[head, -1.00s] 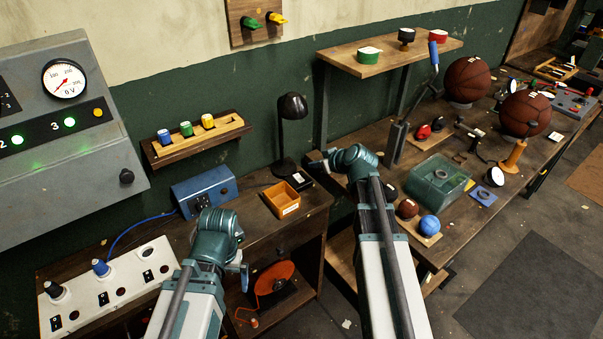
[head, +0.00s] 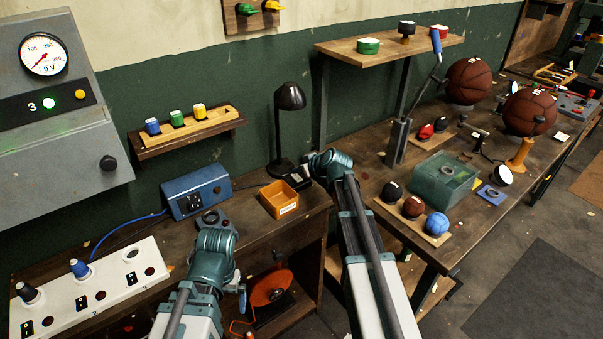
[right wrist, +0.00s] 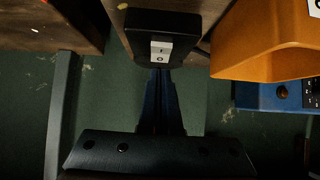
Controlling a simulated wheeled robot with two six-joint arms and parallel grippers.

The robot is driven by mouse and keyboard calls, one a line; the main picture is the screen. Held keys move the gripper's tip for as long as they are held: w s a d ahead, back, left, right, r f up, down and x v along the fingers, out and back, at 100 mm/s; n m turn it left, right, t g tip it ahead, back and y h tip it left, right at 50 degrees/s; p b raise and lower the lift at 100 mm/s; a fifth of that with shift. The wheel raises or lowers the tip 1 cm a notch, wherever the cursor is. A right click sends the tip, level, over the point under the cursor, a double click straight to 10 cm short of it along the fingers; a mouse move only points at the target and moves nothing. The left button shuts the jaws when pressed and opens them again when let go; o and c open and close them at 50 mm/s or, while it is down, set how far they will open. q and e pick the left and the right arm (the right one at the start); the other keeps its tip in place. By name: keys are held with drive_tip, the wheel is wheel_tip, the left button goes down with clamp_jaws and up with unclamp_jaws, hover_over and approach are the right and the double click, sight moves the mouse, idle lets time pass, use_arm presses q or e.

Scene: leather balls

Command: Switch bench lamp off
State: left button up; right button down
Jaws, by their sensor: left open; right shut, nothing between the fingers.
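The black bench lamp (head: 290,97) stands against the wall at the back of the left bench, its head bent to the right. No glow shows, but the underside of its shade is hidden. A small black switch box (head: 299,182) lies by its base. In the right wrist view the box's white rocker switch (right wrist: 161,50) shows I and O marks. My right gripper (head: 306,172) is shut and empty beside the box; its fingertips (right wrist: 159,76) appear just below the rocker, contact unclear. My left gripper (head: 208,217) is open and empty over the left bench, near the blue box.
An orange tray (head: 279,212) sits just left of the switch box and shows in the right wrist view (right wrist: 262,55). A blue socket box (head: 183,197) and a white switch panel (head: 60,322) lie further left. Balls on a board (head: 436,241) are on the right bench.

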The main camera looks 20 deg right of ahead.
use_arm(q)
drive_tip(key=shift+f, duration=0.5)
use_arm(e)
drive_tip(key=shift+f, duration=0.5)
drive_tip(key=shift+w+f+b, duration=0.1)
drive_tip(key=shift+b, duration=0.2)
drive_tip(key=shift+w+a+f, duration=0.1)
drive_tip(key=shift+w+f, duration=0.1)
drive_tip(key=shift+s, duration=0.15)
use_arm(q)
drive_tip(key=shift+f, duration=0.15)
use_arm(e)
drive_tip(key=shift+r, duration=0.1)
use_arm(q)
drive_tip(key=shift+r, duration=0.25)
use_arm(e)
drive_tip(key=shift+w+a+r, duration=0.1)
drive_tip(key=shift+w+a, duration=0.05)
drive_tip(key=shift+w, duration=0.25)
drive_tip(key=shift+w+a+r, duration=0.1)
drive_tip(key=shift+w, duration=0.3)
use_arm(q)
drive_tip(key=shift+p, duration=0.3)
